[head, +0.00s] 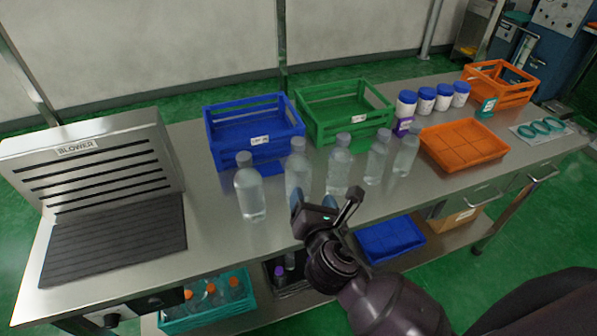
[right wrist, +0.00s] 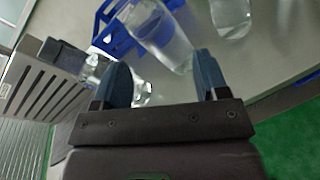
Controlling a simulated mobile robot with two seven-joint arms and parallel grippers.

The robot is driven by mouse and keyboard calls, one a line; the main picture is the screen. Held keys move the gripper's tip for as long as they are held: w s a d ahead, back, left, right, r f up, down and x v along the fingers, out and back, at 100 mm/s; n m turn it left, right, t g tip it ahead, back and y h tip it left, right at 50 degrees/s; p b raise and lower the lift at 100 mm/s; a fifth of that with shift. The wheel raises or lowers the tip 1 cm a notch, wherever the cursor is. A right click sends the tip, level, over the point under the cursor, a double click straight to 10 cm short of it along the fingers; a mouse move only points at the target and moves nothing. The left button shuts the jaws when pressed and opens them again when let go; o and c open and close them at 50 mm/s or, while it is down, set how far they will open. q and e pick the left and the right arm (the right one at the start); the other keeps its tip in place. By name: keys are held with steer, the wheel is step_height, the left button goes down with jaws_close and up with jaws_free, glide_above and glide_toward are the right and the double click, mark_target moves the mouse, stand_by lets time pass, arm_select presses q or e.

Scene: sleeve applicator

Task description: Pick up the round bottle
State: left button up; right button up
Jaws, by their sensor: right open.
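Several clear bottles with grey caps stand upright in a row on the steel table. The leftmost bottle (head: 250,195) has rounded shoulders. A second bottle (head: 296,174) and a third bottle (head: 338,176) stand to its right, with two more further right. I cannot tell for sure which is the round one. My right gripper (head: 325,203) is open and empty at the table's front edge, in front of the second and third bottles. In the right wrist view, a clear bottle (right wrist: 163,38) shows beyond the open fingers (right wrist: 162,76). My left gripper is out of view.
A blower (head: 95,165) stands at the left. A blue crate (head: 252,142) and a green crate (head: 340,108) are behind the bottles. An orange tray (head: 462,145) and white jars (head: 425,100) are at the right. A teal bin (head: 205,315) sits below.

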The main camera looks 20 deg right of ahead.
mark_target(299, 153)
steer(key=w+r+n, duration=0.1)
steer(key=w+r, duration=0.1)
steer(key=w+r+n+t, duration=0.1)
steer(key=w+r+n, duration=0.1)
steer(key=w+r+n+p, duration=0.1)
steer(key=w+r, duration=0.1)
steer(key=shift+a+n+t+h, duration=0.3)
steer(key=shift+a+t+h, duration=0.05)
steer(key=shift+t+h, duration=0.05)
steer(key=shift+w+d+f, duration=0.1)
steer(key=shift+w+d, duration=0.1)
steer(key=shift+w, duration=0.7)
steer(key=shift+w+d+f, duration=0.15)
steer(key=shift+w, duration=0.7)
steer(key=shift+w+d+f, duration=0.1)
steer(key=shift+w+d, duration=0.1)
steer(key=shift+w, duration=0.7)
jaws_close()
